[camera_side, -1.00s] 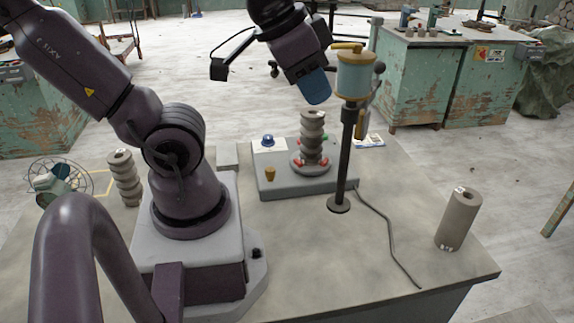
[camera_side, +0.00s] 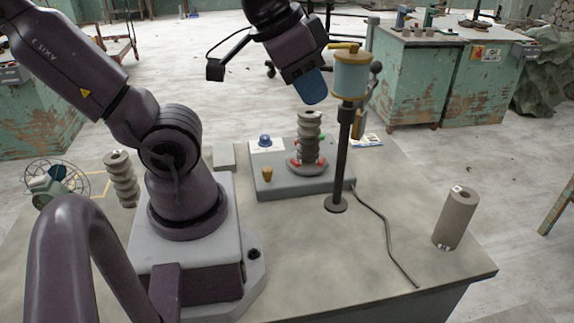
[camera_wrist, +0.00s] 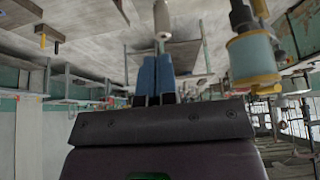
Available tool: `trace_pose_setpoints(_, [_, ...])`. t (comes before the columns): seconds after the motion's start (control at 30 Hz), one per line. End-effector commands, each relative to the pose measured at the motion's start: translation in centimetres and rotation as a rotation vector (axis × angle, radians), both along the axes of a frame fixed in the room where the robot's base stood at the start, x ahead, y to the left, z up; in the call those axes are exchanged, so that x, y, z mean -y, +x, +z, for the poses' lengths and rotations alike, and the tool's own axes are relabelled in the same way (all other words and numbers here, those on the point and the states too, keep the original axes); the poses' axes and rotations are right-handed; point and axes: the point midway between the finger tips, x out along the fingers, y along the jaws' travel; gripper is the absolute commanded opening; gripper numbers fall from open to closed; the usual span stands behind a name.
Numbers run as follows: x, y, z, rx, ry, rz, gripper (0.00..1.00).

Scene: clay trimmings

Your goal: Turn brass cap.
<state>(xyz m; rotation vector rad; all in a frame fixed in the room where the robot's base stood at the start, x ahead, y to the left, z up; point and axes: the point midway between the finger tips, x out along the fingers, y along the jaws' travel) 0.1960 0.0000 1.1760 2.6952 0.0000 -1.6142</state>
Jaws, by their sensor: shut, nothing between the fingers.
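A pale blue cylinder with brass-yellow ends stands on a dark post. Its brass top cap (camera_side: 345,48), with a yellow handle, is the likeliest brass cap. The blue body (camera_wrist: 251,58) also shows at the right of the wrist view. A small brass-coloured knob (camera_side: 267,175) sits on the grey box; I cannot rule it out as the cap. My gripper (camera_side: 316,101) has blue fingers, shut and empty. It hangs above the ribbed grey column on the box, just left of the blue cylinder in the side view. In the wrist view the fingers (camera_wrist: 155,62) lie together, apart from the cylinder.
The grey box (camera_side: 305,185) carries a ribbed column (camera_side: 308,140), red knobs and a blue button (camera_side: 265,140). Another ribbed column (camera_side: 121,180) and a wire-guarded fan (camera_side: 55,180) stand left. A grey cylinder (camera_side: 456,218) stands right. A cable (camera_side: 385,235) crosses the otherwise clear front right tabletop.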

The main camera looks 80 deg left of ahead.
Motion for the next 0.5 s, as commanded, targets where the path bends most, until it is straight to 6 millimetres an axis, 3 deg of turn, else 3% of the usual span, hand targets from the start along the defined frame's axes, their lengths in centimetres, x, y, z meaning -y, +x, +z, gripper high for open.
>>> trace_pose_setpoints(0.17, [0.0, 0.0, 0.0, 0.000, 0.000, 0.000, 0.00])
trace_pose_setpoints(0.27, [0.0, 0.1, -0.2, -0.011, 0.000, -0.001, 0.23])
trace_pose_setpoints(0.4, [-0.9, 0.6, -2.2, -0.110, -0.038, 0.037, 0.54])
trace_pose_setpoints(0.5, [-2.6, 1.2, -4.7, -0.235, -0.129, 0.143, 0.54])
